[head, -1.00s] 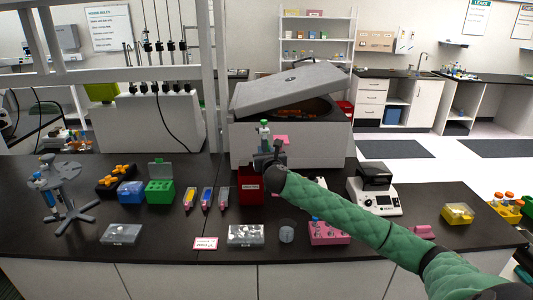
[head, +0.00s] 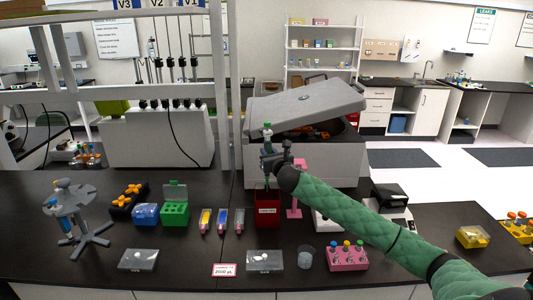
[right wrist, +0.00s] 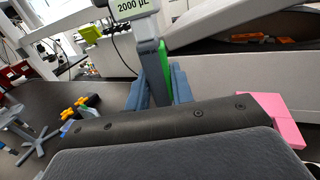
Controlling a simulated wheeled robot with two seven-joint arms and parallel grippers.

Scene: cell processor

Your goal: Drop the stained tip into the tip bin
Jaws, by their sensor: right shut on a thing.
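The red tip bin (head: 267,217) stands on the black bench, with a white label on its front. My left gripper is not in view.
A grey centrifuge with raised lid (head: 305,105) stands behind. A clear box (head: 264,261), a beaker (head: 305,257) and a pink rack (head: 347,259) are in front.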

